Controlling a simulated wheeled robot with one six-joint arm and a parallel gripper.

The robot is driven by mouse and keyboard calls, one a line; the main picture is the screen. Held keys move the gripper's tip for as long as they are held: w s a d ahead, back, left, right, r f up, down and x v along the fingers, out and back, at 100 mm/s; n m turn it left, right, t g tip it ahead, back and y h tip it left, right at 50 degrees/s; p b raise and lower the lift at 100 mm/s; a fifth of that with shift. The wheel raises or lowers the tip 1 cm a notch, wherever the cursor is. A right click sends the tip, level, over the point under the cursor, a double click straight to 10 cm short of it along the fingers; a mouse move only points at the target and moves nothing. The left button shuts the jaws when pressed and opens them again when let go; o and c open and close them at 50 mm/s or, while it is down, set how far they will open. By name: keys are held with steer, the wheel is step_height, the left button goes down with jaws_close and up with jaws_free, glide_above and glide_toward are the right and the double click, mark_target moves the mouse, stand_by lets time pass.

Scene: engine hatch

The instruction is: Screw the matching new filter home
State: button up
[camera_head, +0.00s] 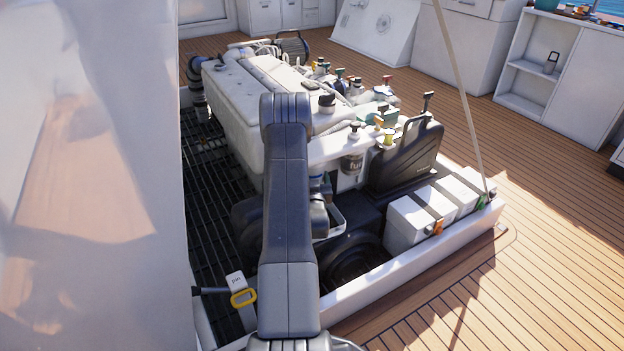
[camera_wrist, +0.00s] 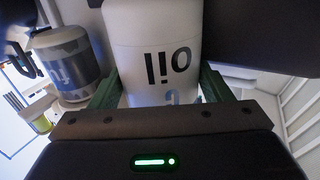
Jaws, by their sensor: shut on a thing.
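A white filter (camera_wrist: 150,30) with dark upside-down "oil" lettering fills the middle of the wrist view. My gripper (camera_wrist: 158,88) is shut on it, with a green finger on each side. The filter's top runs out of the picture, so I cannot tell whether it is seated on anything. A grey canister with a blue band (camera_wrist: 68,65) hangs to its left, apart from it. In the head view my arm hides the held filter and most of the gripper. A canister marked "fu..." (camera_head: 352,162) shows under the white engine ledge (camera_head: 335,146).
The white engine block (camera_head: 232,105) stands in the open hatch, with a black case (camera_head: 405,158) and white boxes (camera_head: 408,222) at right. The raised white rim (camera_head: 385,287) runs along the front. A white panel (camera_head: 90,180) blocks the left. A yellow ring (camera_head: 243,298) lies near the front.

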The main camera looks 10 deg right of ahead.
steer(key=shift+y, duration=0.3)
steer(key=n+y, duration=0.2)
steer(key=shift+d+y, duration=0.25)
steer(key=shift+y, duration=0.15)
steer(key=shift+w+a, duration=0.1)
steer(key=shift+a, duration=0.05)
steer(key=shift+d+r+n+g+y, duration=0.1)
steer(key=shift+n+g+y, duration=0.05)
steer(key=shift+n+y, duration=0.45)
steer(key=shift+d+n+g+y, duration=0.15)
steer(key=shift+n+y, duration=0.25)
steer(key=shift+y, duration=0.4)
steer(key=shift+y, duration=0.3)
steer(key=shift+d+n+y, duration=0.1)
steer(key=shift+n+y, duration=0.2)
steer(key=shift+n, duration=0.1)
steer(key=shift+n+g+y, duration=0.5)
steer(key=shift+n+y, duration=0.1)
steer(key=shift+y, duration=0.3)
steer(key=o, duration=1.9)
